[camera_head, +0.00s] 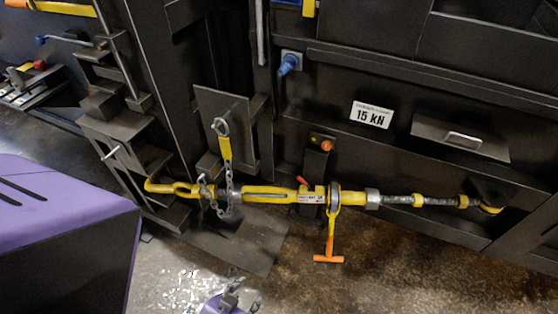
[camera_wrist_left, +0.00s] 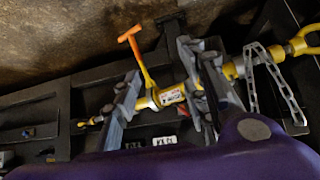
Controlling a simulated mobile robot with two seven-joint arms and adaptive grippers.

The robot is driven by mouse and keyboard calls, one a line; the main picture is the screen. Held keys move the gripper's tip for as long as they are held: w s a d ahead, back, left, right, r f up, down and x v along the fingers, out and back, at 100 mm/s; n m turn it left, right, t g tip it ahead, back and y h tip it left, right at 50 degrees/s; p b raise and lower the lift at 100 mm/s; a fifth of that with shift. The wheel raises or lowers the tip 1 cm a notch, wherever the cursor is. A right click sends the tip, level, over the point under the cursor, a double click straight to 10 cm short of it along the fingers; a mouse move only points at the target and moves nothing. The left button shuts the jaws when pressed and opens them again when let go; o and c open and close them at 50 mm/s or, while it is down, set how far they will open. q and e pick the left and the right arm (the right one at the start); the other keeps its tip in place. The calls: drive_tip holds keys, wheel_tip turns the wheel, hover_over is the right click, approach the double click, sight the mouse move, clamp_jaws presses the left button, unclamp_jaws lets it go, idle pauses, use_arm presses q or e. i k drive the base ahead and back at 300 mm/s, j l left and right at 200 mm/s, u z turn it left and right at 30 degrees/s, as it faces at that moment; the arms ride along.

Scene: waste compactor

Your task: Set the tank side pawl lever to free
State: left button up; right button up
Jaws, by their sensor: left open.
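A yellow ratchet tensioner (camera_head: 265,193) lies across the front of the dark compactor, between a hook at the left and a dark bar at the right. A small red lever (camera_head: 301,181), apparently the pawl lever, stands up near its labelled middle. A yellow handle with an orange T-grip (camera_head: 328,258) hangs down from the ratchet. My left gripper (camera_head: 243,295) is low at the bottom edge, in front of and apart from the tensioner. In the left wrist view its fingers (camera_wrist_left: 160,62) are spread and empty, with the tensioner (camera_wrist_left: 172,96) beyond them.
A chain (camera_head: 229,203) hangs over the tensioner's left part. A dark block with an orange knob (camera_head: 326,145) stands just above the ratchet. A "15 KN" plate (camera_head: 371,115) and a handled flap (camera_head: 462,138) are higher up. Floor at the bottom right looks free.

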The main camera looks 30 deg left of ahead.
sight(312, 187)
drive_tip(key=i+u, duration=0.1)
drive_tip(key=u, duration=0.2)
drive_tip(key=i+u, duration=0.1)
drive_tip(key=u, duration=0.2)
drive_tip(key=l, duration=0.55)
drive_tip(key=k+l+u, duration=0.15)
drive_tip(key=l, duration=0.45)
